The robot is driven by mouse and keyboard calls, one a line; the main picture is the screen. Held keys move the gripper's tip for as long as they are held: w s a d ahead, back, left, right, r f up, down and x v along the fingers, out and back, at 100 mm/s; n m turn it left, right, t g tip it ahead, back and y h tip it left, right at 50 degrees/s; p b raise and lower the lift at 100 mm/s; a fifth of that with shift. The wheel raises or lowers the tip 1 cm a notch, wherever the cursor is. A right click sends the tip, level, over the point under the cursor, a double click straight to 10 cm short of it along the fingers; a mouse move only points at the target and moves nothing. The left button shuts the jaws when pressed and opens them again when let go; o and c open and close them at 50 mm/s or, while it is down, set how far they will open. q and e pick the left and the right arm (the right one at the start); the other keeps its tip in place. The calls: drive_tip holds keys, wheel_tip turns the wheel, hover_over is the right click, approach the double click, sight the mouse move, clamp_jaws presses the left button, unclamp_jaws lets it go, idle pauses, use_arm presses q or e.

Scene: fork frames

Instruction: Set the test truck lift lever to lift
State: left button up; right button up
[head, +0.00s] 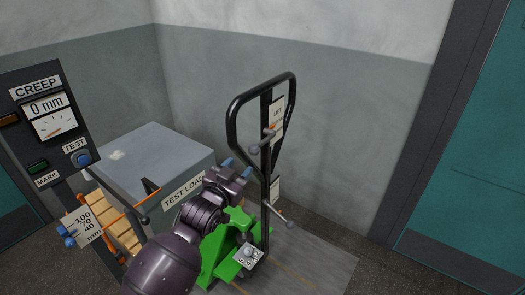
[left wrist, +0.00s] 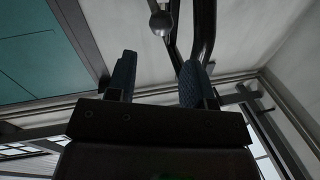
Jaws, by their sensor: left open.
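The green test truck (head: 222,250) has a tall black loop handle (head: 234,115). A lift lever with a grey ball knob (head: 254,149) sticks out from the handle, close to a white plate reading LIFT (head: 277,115). The lever slants down and left from its pivot. My left gripper (head: 237,167) is just below the knob, apart from it, with blue fingertips spread. In the left wrist view the open fingers (left wrist: 157,72) are empty, and the ball knob (left wrist: 161,22) shows beyond them, between their lines. My right gripper is not in view.
A grey test load box (head: 150,155) stands behind my left arm. A dark panel reading CREEP 0 mm (head: 47,110) stands at the left. A second knob (head: 290,225) juts from the truck lower down. Walls are close behind; floor is free at the right.

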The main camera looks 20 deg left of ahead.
sight(251, 153)
use_arm(q)
drive_tip(key=w, duration=0.6)
drive_tip(key=w+d, duration=0.1)
drive_tip(key=w, duration=0.2)
drive_tip(key=shift+d, duration=0.1)
drive_tip(key=shift+w+d, duration=0.1)
drive_tip(key=shift+w, duration=0.5)
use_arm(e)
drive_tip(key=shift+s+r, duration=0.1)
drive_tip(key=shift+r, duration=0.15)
use_arm(q)
clamp_jaws()
drive_tip(key=shift+w+d+f+n+t+b, duration=0.2)
drive_tip(key=shift+f+t+b, duration=0.6)
drive_tip(key=shift+b, duration=0.85)
drive_tip(key=shift+w+a+f+n+t+b, duration=0.1)
drive_tip(key=shift+f+n+t+b, duration=0.15)
drive_tip(key=shift+f+t+b, duration=1)
drive_tip(key=shift+w+d+f+n+t+b, duration=0.2)
drive_tip(key=shift+t+b, duration=0.25)
drive_tip(key=shift+b, duration=1.6)
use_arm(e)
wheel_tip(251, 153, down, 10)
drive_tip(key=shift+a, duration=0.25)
